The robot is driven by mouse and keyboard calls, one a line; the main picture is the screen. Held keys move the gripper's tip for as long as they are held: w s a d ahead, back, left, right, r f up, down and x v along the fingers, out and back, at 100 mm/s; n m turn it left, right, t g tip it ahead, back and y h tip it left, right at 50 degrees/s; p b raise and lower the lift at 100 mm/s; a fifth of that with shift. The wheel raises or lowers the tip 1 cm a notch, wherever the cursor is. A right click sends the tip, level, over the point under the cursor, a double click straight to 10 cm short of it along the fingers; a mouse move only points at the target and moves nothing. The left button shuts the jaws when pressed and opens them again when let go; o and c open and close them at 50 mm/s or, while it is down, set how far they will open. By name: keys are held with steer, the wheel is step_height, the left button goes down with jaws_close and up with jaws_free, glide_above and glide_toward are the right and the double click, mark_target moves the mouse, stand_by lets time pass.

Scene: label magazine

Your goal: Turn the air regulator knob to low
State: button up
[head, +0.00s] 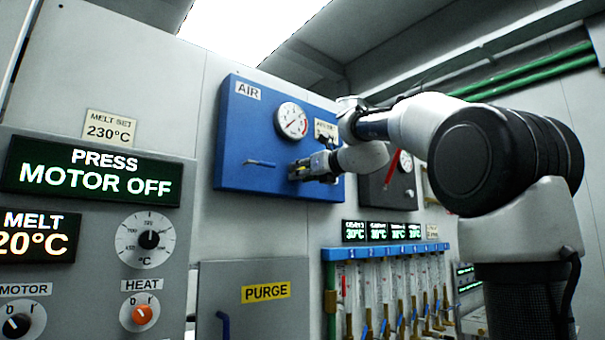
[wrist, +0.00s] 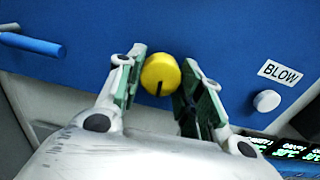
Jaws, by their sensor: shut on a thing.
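The yellow regulator knob (wrist: 160,70) sits on the blue air panel (head: 228,140) and shows clearly in the wrist view. Its black pointer mark is at the bottom of its face, pointing nearly straight down in that picture. My gripper (wrist: 163,88) has one finger on each side of the knob and is shut on it. In the head view my gripper (head: 296,171) reaches the lower right part of the panel and hides the knob. A round pressure gauge (head: 291,120) is above it, its fine reading too small to tell.
A blue lever (head: 260,163) sticks out left of my gripper. In the wrist view a pale round button (wrist: 266,100) is under the BLOW label (wrist: 280,72). A dark panel with a red handle (head: 391,168) is to the right, and flow tubes (head: 390,285) stand below.

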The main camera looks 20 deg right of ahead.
steer(key=shift+n, duration=0.3)
steer(key=n, duration=3)
steer(key=shift+r, duration=0.1)
steer(key=shift+n, duration=2)
steer(key=shift+c, duration=0.2)
